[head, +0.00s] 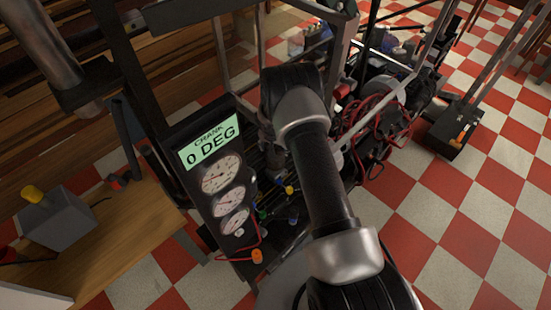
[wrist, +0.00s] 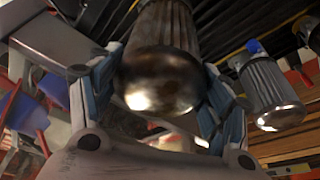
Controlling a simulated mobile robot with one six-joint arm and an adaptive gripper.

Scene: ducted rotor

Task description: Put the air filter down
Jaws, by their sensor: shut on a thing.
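In the wrist view my gripper (wrist: 163,66) is shut on a dark, ribbed cylinder with a shiny, rounded metal end, which I take to be the air filter (wrist: 165,30). One finger lies on each side of it, and its rounded end faces the camera. Its far end is cut off by the top of the picture, so I cannot tell whether it touches anything there. In the head view my arm hides the gripper and the filter.
A similar ribbed cylinder (wrist: 265,88) is right of the held one. In the head view a gauge panel (head: 213,175) reading 0 DEG stands by a dark frame. A wooden bench (head: 120,235) is at left; red cables (head: 372,115) run right of my arm. Checkered floor (head: 470,215) is clear at lower right.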

